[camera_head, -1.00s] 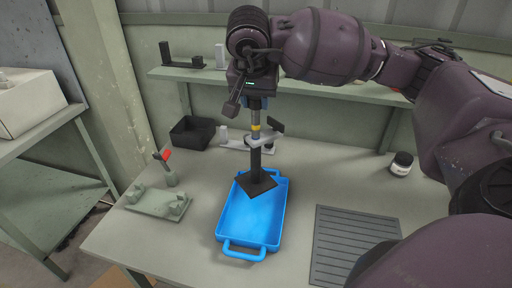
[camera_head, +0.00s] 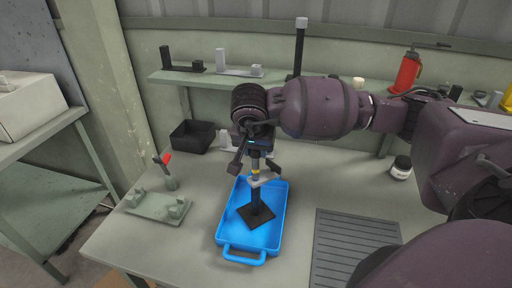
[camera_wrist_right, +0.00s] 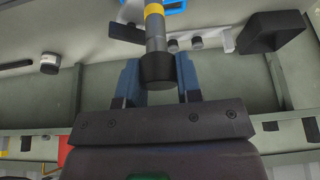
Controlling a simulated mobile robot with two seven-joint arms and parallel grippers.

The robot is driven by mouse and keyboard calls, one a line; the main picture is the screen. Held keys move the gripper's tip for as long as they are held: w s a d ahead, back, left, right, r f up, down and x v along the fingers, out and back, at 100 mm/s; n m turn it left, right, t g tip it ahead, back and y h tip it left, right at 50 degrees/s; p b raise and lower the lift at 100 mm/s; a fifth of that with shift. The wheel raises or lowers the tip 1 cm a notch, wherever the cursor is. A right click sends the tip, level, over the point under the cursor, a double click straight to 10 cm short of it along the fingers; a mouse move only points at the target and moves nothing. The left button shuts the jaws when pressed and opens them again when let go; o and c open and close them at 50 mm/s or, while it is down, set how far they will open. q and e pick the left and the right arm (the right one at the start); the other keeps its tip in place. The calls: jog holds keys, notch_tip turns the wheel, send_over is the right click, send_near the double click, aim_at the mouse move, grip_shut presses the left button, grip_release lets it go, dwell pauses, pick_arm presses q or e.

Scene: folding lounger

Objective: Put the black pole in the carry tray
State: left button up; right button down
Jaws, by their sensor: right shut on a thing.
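The black pole (camera_head: 261,200) is upright, with a square black foot plate, a grey upper part and a yellow band. My right gripper (camera_head: 256,158) is shut on its top end and holds it from above. The right wrist view shows the pole's dark cap (camera_wrist_right: 157,69) between the fingers. The blue carry tray (camera_head: 237,237) lies on the bench, under the pole. The foot plate shows within the tray's rim; I cannot tell whether it touches the tray floor. My left gripper is out of view.
A black bin (camera_head: 192,136) and a green fixture (camera_head: 158,206) with a red-tipped part are left of the tray. A ribbed dark mat (camera_head: 355,248) and a jar (camera_head: 401,167) are right. Another dark pole (camera_head: 299,48) with a white top stands behind my arm.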

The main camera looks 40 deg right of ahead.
dwell(0.3)
jog(key=c, duration=0.8)
grip_release()
jog(key=v, duration=1.2)
jog(key=shift+r, duration=0.1)
jog(key=shift+s, duration=0.1)
